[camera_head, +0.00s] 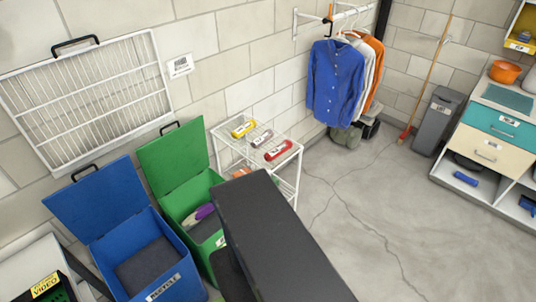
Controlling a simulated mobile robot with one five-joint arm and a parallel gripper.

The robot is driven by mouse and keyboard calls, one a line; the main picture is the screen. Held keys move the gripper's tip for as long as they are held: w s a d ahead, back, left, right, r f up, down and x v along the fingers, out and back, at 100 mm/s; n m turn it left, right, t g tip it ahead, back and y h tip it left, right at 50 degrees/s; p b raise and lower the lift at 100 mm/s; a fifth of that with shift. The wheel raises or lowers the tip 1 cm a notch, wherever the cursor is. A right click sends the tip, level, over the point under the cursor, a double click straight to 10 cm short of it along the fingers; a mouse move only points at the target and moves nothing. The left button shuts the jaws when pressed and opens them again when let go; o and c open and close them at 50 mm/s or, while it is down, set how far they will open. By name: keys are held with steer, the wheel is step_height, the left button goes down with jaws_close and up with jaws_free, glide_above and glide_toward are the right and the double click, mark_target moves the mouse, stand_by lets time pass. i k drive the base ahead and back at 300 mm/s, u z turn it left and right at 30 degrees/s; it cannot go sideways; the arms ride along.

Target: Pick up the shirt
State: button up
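A blue button-up shirt (336,80) hangs at the front of a white wall rack (330,15) in the head view. A white shirt (362,65) and an orange shirt (375,60) hang close behind it, partly hidden by it. The hangers' tops show at the rack's bar, with a small black and orange piece near the blue shirt's hanger. My gripper is not recognisable in this view. A large dark grey part, which looks like my own body, covers the bottom middle.
Blue (165,262) and green (190,205) bins stand open at the left. A broom (428,80), a grey bin (437,120) and drawers (490,140) line the right. The cracked floor between is clear.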

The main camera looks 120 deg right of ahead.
mark_target(286, 145)
steer(key=u, duration=0.1)
steer(key=k, duration=2.9)
steer(key=z, duration=0.7)
steer(key=i, duration=1)
steer(key=z, duration=0.1)
